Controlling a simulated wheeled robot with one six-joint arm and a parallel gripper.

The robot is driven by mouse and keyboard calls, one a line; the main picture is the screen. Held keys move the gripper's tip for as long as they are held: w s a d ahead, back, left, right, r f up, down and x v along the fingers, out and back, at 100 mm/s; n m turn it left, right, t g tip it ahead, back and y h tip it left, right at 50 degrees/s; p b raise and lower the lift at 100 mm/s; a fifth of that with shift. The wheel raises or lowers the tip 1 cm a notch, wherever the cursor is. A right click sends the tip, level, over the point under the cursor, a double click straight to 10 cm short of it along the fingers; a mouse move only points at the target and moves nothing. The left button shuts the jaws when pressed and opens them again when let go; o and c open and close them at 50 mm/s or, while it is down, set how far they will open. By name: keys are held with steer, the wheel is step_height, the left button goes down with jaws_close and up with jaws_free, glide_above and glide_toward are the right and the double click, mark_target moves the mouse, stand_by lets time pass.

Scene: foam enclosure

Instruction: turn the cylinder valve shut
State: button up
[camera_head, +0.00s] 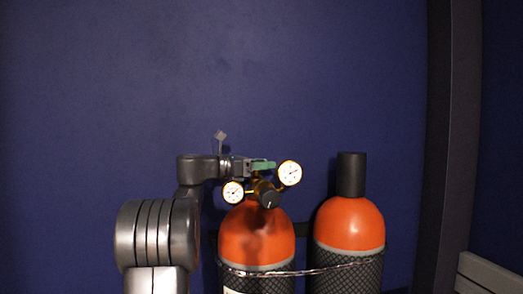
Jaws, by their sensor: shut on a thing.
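The left orange cylinder (256,236) stands upright with a brass regulator (260,187) at its top. The regulator carries two white dial gauges, a larger one (289,173) at right and a smaller one (233,192) at left, and a black knob (268,199) at the front. My gripper (264,165) comes in from the left, level, with its green fingers just above the regulator. It is shut on the cylinder valve, which is mostly hidden by the fingers and the regulator.
A second orange cylinder (348,225) with a black cap (351,174) stands to the right. A chain (310,271) runs across both cylinders. A blue wall (110,80) is close behind, and a dark post (449,130) stands at right. The space above the cylinders is clear.

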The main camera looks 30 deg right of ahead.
steer(key=m+g+p, duration=0.1)
steer(key=p, duration=0.1)
steer(key=m+g+p, duration=0.1)
steer(key=g+p, duration=0.1)
steer(key=m+g+y+p, duration=0.1)
steer(key=g+p, duration=0.1)
steer(key=shift+s+r+p, duration=0.15)
steer(key=shift+r+p, duration=0.15)
steer(key=shift+p, duration=0.1)
steer(key=m+g, duration=0.1)
steer(key=m+g+y+p, duration=0.1)
steer(key=shift+s+f+g, duration=0.15)
steer(key=shift+f+g, duration=0.1)
steer(key=shift+g, duration=0.15)
steer(key=shift+s+a+f+m+g+y, duration=0.1)
steer(key=shift+s+a+m+g+y, duration=0.05)
steer(key=shift+m+g+y, duration=0.95)
steer(key=shift+g, duration=0.3)
steer(key=o, duration=1)
steer(key=shift+c, duration=0.2)
steer(key=shift+n+t+h, duration=0.3)
steer(key=shift+t, duration=0.2)
